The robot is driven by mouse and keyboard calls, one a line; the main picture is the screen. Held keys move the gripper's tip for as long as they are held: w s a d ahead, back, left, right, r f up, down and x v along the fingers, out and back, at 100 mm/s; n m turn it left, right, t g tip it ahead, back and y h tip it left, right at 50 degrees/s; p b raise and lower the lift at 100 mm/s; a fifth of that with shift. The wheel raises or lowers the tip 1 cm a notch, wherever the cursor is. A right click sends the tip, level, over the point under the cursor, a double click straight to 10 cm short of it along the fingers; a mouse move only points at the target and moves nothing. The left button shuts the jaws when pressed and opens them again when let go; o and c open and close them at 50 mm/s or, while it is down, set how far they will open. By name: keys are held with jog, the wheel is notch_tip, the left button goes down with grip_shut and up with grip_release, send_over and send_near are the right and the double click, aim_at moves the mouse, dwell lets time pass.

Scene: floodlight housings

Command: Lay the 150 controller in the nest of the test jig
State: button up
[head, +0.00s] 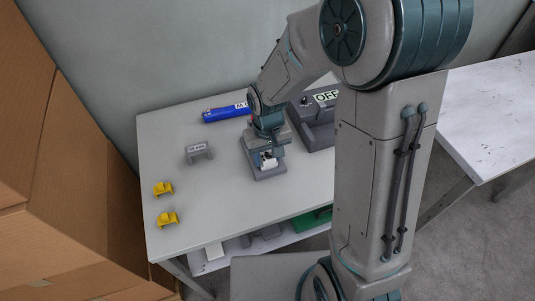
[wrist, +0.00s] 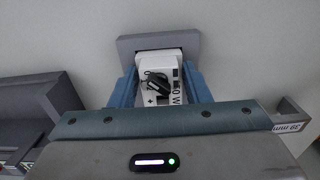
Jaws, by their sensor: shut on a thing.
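My gripper (head: 268,150) is shut on a white controller (head: 268,161), its two blue fingers on either side of it. In the wrist view the controller (wrist: 158,68) shows "50 W" print, a plus mark and a black part on its face. A grey nest block (head: 270,175) lies on the table directly below the gripper; it also shows in the wrist view (wrist: 126,45), around the controller's far end. I cannot tell whether the controller touches the nest's floor. The grey test jig box (head: 322,131) with an "OFF" display (head: 326,97) stands to the right, partly behind my arm.
A grey labelled gauge block (head: 198,152) stands left of the gripper, and two yellow clips (head: 166,218) sit at the left edge. The front middle is clear. Cardboard boxes (head: 60,170) stand left.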

jog(key=o, duration=1.1)
notch_tip(320, 180, up, 14)
jog(key=s+d+r+m+t+p, duration=0.1)
jog(key=s+d, duration=0.3)
jog(key=s+d+r+m+t, duration=0.1)
jog(key=s+d, duration=0.3)
jog(key=s+d+r+m+p, duration=0.1)
jog(key=s+d+r, duration=0.1)
jog(key=s+d, duration=0.1)
jog(key=shift+s+d+r+t+p, duration=0.1)
jog(key=shift+s+d+t+p, duration=0.25)
jog(key=shift+s+d+t, duration=0.1)
